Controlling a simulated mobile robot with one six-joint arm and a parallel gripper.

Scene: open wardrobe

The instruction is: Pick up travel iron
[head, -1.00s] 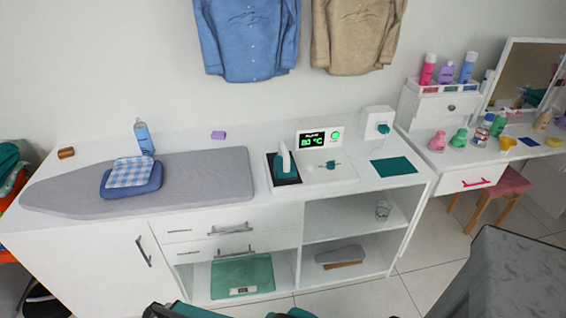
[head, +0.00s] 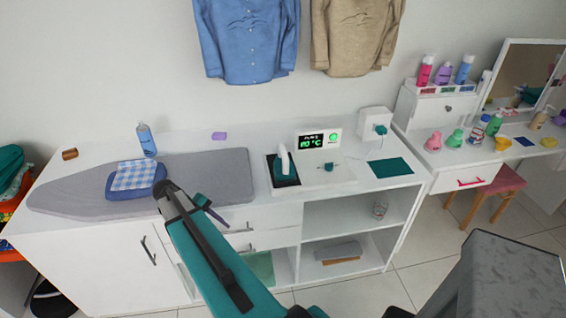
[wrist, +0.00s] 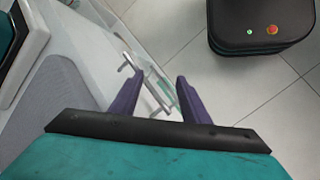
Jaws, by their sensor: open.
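The travel iron (head: 284,166), teal with a white upright handle, stands in a dark recess of the white ironing station on the counter in the head view. My gripper has two purple fingers, spread apart with nothing between them in the wrist view (wrist: 156,88). In the head view my gripper (head: 206,208) is in front of the counter's front edge, left of and nearer than the iron, apart from it. My arm partly hides the drawers there. In the wrist view the fingers point down past the counter edge towards drawer handles and floor.
A grey ironing board (head: 215,170) lies left of the iron, with a folded checked cloth (head: 135,176) on it. A lit display (head: 318,141) stands behind the iron, a teal mat (head: 390,167) to its right. A spray bottle (head: 146,140) stands behind the board.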

